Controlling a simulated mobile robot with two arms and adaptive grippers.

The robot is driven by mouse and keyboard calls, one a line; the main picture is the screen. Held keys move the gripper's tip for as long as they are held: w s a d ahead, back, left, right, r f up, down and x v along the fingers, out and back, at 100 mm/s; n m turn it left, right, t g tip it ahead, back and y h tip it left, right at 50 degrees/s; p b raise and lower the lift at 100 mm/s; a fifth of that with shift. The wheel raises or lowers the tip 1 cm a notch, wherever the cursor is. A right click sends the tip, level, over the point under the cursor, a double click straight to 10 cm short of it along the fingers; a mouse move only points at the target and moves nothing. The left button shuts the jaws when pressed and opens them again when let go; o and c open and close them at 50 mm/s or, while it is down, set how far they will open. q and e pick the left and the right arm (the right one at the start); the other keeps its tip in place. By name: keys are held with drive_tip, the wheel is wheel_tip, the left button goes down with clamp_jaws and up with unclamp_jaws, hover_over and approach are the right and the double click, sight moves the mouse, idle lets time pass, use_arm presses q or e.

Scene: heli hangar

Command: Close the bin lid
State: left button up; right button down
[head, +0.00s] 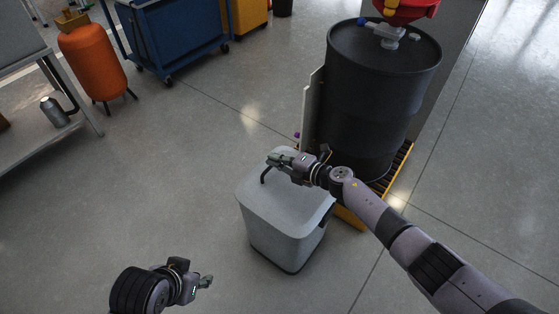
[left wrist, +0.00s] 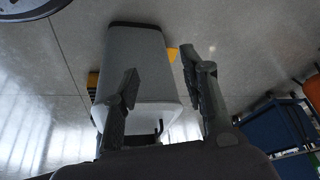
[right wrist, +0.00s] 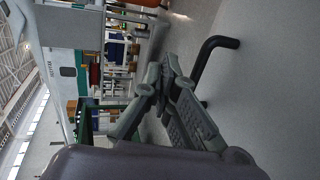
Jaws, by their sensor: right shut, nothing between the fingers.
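The grey bin (head: 270,232) stands on the floor in the middle of the head view. Its pale lid (head: 295,200) lies over the top and looks flat; I cannot tell if it is fully seated. A black bent handle (head: 265,176) rises from the lid, seen close in the right wrist view (right wrist: 218,43). My right gripper (head: 271,158) is shut and empty, over the lid's far part, near the handle. My left gripper (head: 208,282) is open and empty, left of the bin and apart from it. The bin also shows upside down in the left wrist view (left wrist: 135,65).
A black drum (head: 370,110) stands on a yellow-edged pallet (head: 350,217) right behind the bin. A blue cart (head: 180,35) and an orange tank (head: 92,60) are at the back left. A grey workbench (head: 70,95) is at the left edge. Floor left of the bin is clear.

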drive_tip(key=shift+w+a+f+b, duration=0.15)
drive_tip(key=shift+a+f+b, duration=0.1)
drive_tip(key=shift+f+b, duration=0.3)
drive_tip(key=shift+w+a+f+b, duration=0.1)
drive_tip(key=shift+a+f+b, duration=0.1)
drive_tip(key=shift+f+b, duration=0.3)
use_arm(q)
drive_tip(key=w+d+r+t+h, duration=0.1)
drive_tip(key=w+d+r+t, duration=0.1)
drive_tip(key=w, duration=0.3)
drive_tip(key=w+d+r+t, duration=0.2)
drive_tip(key=w+r+t, duration=0.2)
drive_tip(key=w, duration=0.2)
drive_tip(key=shift+r+t+h, duration=0.2)
drive_tip(key=shift+t+h, duration=0.2)
use_arm(e)
drive_tip(key=shift+f, duration=0.15)
